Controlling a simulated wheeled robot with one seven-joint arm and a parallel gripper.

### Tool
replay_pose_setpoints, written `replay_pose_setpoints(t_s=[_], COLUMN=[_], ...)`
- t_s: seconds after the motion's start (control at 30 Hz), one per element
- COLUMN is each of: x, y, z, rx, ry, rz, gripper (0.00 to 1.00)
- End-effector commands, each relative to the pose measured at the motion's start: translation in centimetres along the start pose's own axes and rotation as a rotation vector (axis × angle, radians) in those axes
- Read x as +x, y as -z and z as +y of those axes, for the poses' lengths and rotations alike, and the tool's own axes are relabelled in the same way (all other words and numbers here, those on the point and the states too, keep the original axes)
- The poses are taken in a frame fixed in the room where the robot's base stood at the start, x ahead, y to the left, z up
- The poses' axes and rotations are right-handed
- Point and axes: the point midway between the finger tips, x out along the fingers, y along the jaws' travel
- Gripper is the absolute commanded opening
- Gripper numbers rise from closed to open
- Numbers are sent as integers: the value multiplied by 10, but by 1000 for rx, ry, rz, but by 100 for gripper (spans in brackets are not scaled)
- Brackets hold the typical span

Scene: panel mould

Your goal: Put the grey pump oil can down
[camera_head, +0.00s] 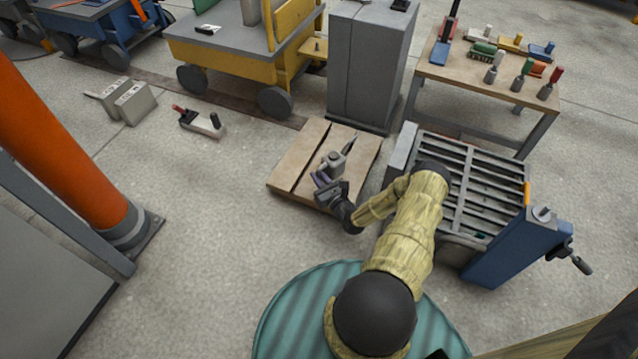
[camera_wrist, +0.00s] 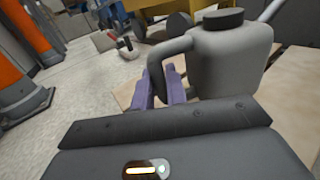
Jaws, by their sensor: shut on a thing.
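The grey pump oil can (camera_head: 332,163) is over the wooden pallet board (camera_head: 296,158) on the floor, in the middle of the head view. In the wrist view the can (camera_wrist: 230,58) looks upright, with a dark cap on top and a side handle. My gripper (camera_head: 320,178) has purple fingers and is shut on the can's handle, as the wrist view also shows (camera_wrist: 164,85). The can's spout points up and to the right in the head view. I cannot tell whether the can's base touches the boards.
The slatted mould machine (camera_head: 480,190) stands right of the pallet. A grey cabinet (camera_head: 366,65) and a yellow cart (camera_head: 240,55) stand behind. A workbench (camera_head: 490,85) with several tools is at the back right. Bare pallet shows left and right of the can.

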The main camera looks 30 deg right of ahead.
Motion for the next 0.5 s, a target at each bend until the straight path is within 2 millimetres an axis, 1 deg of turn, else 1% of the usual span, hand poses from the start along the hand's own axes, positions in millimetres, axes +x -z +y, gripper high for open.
replay_pose_setpoints(t_s=[0.03,0.1,0.2,0.5], x=[0,0,0,0], y=[11,21,29,29], z=[0,0,-1,-1], rx=[-1,-1,-2,-1], ry=[0,0,0,0], rz=[-2,-2,-3,-3], gripper=[0,0,0,0])
